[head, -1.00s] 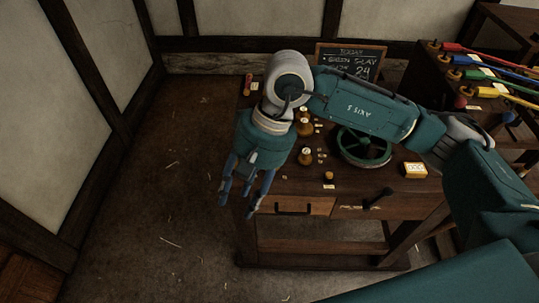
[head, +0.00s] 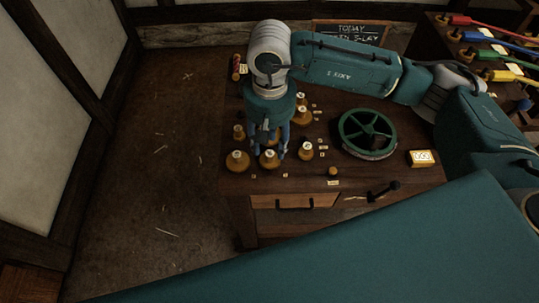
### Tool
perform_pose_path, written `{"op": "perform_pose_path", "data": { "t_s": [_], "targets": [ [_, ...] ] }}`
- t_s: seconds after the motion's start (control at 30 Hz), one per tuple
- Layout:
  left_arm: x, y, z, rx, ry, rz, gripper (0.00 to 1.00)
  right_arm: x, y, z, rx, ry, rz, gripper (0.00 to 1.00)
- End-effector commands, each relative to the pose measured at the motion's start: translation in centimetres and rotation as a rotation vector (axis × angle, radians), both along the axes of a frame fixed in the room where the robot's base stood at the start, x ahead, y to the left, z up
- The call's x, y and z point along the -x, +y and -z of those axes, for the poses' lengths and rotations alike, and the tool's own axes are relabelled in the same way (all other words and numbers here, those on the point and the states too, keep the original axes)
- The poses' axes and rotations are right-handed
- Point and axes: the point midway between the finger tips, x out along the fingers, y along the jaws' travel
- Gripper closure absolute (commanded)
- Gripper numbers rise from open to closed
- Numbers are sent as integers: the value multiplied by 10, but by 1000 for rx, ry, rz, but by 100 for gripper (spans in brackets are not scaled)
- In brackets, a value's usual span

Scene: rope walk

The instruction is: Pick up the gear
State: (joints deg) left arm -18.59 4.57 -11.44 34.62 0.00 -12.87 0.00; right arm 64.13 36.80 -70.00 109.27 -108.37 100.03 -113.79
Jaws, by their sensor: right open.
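A green spoked wheel (head: 366,134), the most gear-like thing in view, lies flat on the dark wooden workbench (head: 400,180), right of its middle. My right gripper (head: 269,150) points down over the left part of the bench, among small brass weight-like pieces. Its blue fingers are open, and I see nothing held between them. It is left of the wheel and apart from it. The fingertips partly hide the brass pieces behind them, and I cannot tell whether they touch any. My left gripper is not in view.
Brass pieces (head: 237,160) and small pale tags crowd the bench's left side. A yellow box (head: 422,158) and a dark crank handle (head: 384,190) are on the right. A chalkboard (head: 350,33) stands behind. Colored ropes (head: 500,55) run at right. Open floor (head: 150,170) lies left.

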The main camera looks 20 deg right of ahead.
Motion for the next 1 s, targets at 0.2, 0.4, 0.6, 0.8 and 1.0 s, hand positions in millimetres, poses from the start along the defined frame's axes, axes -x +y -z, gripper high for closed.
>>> {"op": "perform_pose_path", "data": {
  "t_s": [0.2, 0.4, 0.6, 0.8, 1.0],
  "targets": [
    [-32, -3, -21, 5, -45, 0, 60, -4, -2, 26, 1, 8, 3, 59],
    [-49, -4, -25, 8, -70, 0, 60, -5, -1, 49, -1, 3, 1, 59],
    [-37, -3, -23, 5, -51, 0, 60, -6, -1, 51, -1, 1, 0, 59],
    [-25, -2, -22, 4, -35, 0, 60, -6, -1, 51, -1, 1, 1, 91],
    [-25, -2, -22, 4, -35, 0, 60, -6, -1, 50, -2, 0, 1, 100]
  ]
}}
